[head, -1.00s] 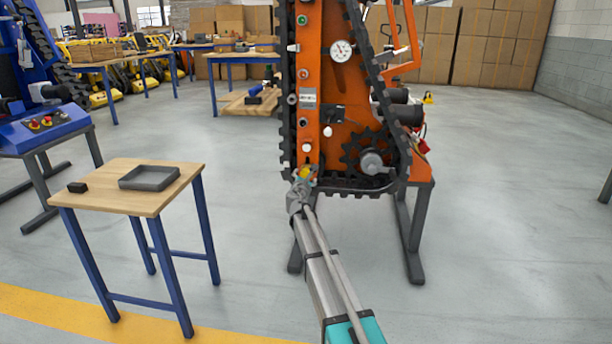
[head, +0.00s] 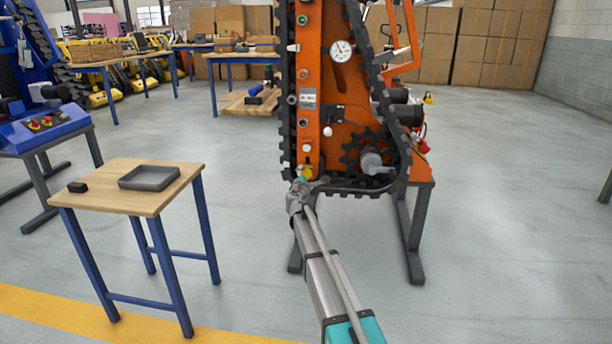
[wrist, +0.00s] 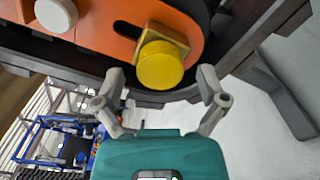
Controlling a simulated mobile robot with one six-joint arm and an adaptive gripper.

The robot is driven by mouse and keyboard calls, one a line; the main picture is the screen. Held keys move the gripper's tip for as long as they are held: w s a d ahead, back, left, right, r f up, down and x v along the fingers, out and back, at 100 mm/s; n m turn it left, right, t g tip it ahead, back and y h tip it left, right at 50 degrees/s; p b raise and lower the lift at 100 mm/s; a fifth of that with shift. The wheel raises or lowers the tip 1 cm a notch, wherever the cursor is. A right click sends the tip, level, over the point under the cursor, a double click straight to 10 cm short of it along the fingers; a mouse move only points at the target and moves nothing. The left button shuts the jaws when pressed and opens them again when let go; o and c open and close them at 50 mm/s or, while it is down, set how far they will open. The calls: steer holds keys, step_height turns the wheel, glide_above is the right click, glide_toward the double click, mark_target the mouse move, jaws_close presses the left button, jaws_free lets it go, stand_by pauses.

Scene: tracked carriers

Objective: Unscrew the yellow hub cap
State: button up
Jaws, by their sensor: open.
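The yellow hub cap (wrist: 160,66) shows in the wrist view as a round yellow cap in front of a brass-coloured square block (wrist: 172,40) on the orange side plate. In the head view the yellow cap (head: 307,172) is small, at the lower end of the orange tracked carrier (head: 338,100). My gripper (wrist: 160,80) is open, with one finger to the left of the cap and one to the right. Gaps show on both sides, and the fingers do not seem to touch it. In the head view my gripper (head: 308,184) is just below the cap.
A white knob (wrist: 56,14) sits on the orange plate left of the cap. Black track runs close around the plate. A wooden table (head: 118,196) with a grey tray (head: 149,178) and a small black block (head: 77,187) stands at the left. Open floor lies on the right.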

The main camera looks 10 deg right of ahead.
steer(key=shift+m, duration=1.4)
steer(key=c, duration=1)
steer(key=shift+n, duration=2)
steer(key=n, duration=0.3)
steer(key=shift+n, duration=1.4)
